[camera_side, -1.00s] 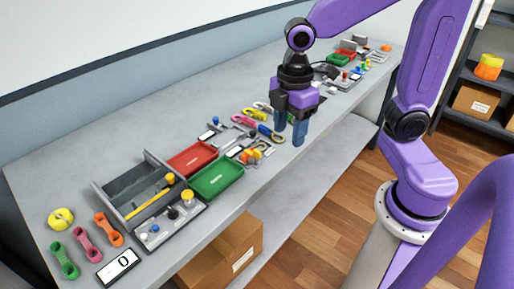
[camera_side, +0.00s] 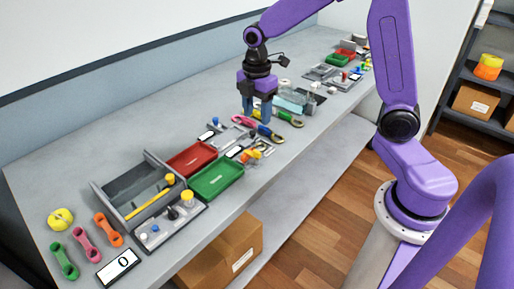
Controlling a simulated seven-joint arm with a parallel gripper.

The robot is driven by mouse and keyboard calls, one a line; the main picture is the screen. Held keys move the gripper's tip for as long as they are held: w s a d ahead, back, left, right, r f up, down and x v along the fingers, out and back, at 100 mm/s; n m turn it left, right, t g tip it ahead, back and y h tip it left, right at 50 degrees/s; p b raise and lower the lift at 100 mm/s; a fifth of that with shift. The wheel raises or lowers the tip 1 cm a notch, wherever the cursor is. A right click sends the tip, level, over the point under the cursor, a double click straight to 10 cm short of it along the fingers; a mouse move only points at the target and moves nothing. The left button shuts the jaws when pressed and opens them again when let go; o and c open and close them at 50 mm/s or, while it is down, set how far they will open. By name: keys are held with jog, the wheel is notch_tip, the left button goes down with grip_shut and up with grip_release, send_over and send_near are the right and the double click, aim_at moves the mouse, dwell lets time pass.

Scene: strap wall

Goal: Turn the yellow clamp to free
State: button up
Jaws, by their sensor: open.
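I cannot tell for sure which part is the yellow clamp. A yellow-orange piece (camera_side: 251,155) sits on a small fixture just right of the green tray, nearer the front edge than my gripper. A round yellow knob (camera_side: 187,195) stands on a grey panel (camera_side: 160,237) at the front left. A yellow bar (camera_side: 150,204) lies across the front of the grey open bin. My gripper touches none of these.
A pink hook (camera_side: 243,122), a blue hook (camera_side: 270,133) and a green-yellow hook (camera_side: 288,117) lie around my gripper. Red (camera_side: 192,158) and green (camera_side: 217,180) trays lie to the left. A pale teal box (camera_side: 290,99) stands to the right. The back-left bench is clear.

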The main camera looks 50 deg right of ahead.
aim_at(257, 151)
notch_tip(257, 151, down, 13)
jog(key=shift+r, duration=0.1)
dwell(0.3)
grip_shut()
